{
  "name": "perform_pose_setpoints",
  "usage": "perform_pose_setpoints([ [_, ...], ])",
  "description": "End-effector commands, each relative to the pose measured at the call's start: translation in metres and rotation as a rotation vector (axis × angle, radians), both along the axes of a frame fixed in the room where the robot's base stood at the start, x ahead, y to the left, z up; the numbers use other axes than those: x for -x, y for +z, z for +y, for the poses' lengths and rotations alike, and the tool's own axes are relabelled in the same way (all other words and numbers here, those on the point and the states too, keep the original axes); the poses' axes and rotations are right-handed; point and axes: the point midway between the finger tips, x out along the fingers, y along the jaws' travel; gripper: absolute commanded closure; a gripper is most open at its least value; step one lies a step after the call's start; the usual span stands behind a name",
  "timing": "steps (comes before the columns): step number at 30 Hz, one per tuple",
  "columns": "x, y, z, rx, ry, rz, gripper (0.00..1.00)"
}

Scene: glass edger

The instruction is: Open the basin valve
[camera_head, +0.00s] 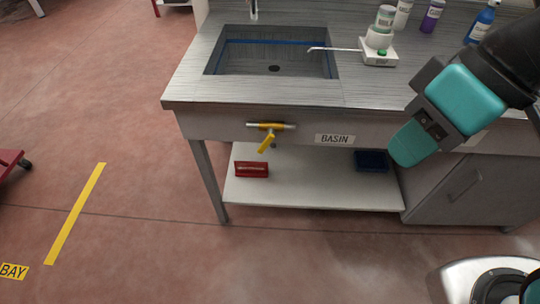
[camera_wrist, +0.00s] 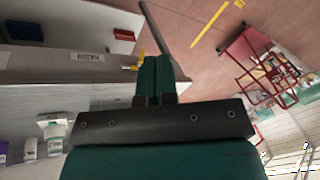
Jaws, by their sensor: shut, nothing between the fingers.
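The basin valve (camera_head: 267,140) is on the front panel of the sink bench, below the basin. Its yellow lever slants down and to the left, across the short horizontal pipe (camera_head: 285,126). A "BASIN" label (camera_head: 335,139) is to its right. My gripper (camera_head: 404,152) is in front of the bench, right of the label and apart from the valve. In the wrist view my gripper (camera_wrist: 153,62) is shut and empty. The yellow valve (camera_wrist: 131,67) shows just left of the fingers there, partly hidden by them.
The basin (camera_head: 273,58) is set in the grey worktop. A scale (camera_head: 379,54) with a cup and several bottles stand to its right. A red box (camera_head: 252,169) and a blue bin (camera_head: 371,160) are on the lower shelf (camera_head: 300,193). The floor ahead of the bench is clear.

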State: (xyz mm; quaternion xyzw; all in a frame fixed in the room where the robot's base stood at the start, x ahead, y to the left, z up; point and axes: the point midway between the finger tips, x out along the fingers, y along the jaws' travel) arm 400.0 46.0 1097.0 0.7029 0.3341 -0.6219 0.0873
Motion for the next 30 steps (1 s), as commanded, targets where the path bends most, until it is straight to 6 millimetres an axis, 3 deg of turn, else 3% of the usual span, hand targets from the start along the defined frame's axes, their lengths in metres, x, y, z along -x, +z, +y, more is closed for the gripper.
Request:
perform_pose_setpoints([
  [5, -0.010, -0.044, 0.015, -0.075, -0.037, -0.019, 1.00],
  [8, -0.021, -0.081, 0.031, -0.165, -0.080, -0.039, 1.00],
  [12, -0.038, -0.130, 0.057, -0.325, -0.158, -0.059, 1.00],
  [18, -0.062, -0.188, 0.086, -0.566, -0.289, -0.058, 1.00],
  [24, -0.087, -0.239, 0.104, -0.814, -0.435, -0.029, 1.00],
  [30, -0.114, -0.288, 0.110, -1.071, -0.598, 0.027, 1.00],
])
